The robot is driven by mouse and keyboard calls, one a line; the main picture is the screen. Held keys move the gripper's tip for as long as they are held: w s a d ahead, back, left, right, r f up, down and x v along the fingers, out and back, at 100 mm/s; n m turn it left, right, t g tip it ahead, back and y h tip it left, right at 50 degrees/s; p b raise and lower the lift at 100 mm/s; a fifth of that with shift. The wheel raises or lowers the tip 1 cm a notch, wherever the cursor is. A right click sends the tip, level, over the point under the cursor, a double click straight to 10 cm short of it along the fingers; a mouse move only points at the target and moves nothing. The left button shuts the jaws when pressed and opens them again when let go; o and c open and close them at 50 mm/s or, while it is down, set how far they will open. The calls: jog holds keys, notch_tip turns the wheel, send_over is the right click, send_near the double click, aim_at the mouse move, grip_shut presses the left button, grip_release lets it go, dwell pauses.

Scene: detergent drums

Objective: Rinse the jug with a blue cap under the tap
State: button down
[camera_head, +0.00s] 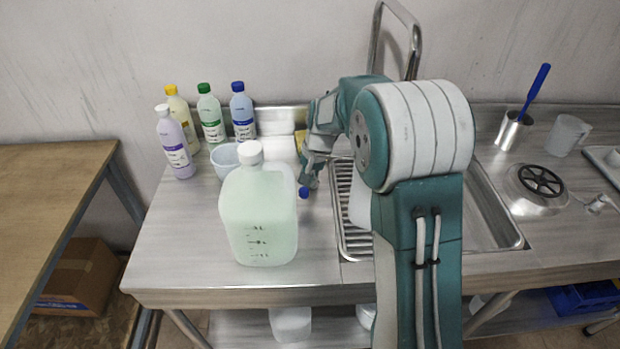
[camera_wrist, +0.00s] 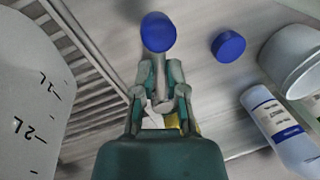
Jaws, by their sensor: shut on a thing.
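My gripper (camera_head: 310,172) is low over the counter left of the sink. In the wrist view its fingers (camera_wrist: 160,95) are shut on a thin grey stem (camera_wrist: 159,75). A round blue piece (camera_wrist: 158,32) is at the stem's near end and also shows in the head view (camera_head: 303,192). A pale jug with volume marks (camera_wrist: 30,100) is beside the gripper by the ribbed drainboard; in the head view my arm hides most of it (camera_head: 360,205). Its cap is not visible. A loose blue cap (camera_wrist: 228,46) lies on the counter. The tap (camera_head: 415,45) is partly behind my arm.
A large green-tinted jug with a white cap (camera_head: 260,220) stands at the front left. Several bottles (camera_head: 210,115) and a pale bowl (camera_head: 223,158) are behind it. The sink (camera_head: 490,215) is right of my arm. A metal cup with a blue-handled brush (camera_head: 513,130) stands farther right.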

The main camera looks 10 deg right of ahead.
jog(key=c, duration=0.7)
grip_release()
jog(key=shift+f, duration=0.1)
jog(key=r, duration=0.4)
jog(key=d+r, duration=0.1)
jog(key=r, duration=0.3)
jog(key=s+d+r, duration=0.1)
jog(key=r, duration=0.2)
jog(key=shift+r, duration=0.4)
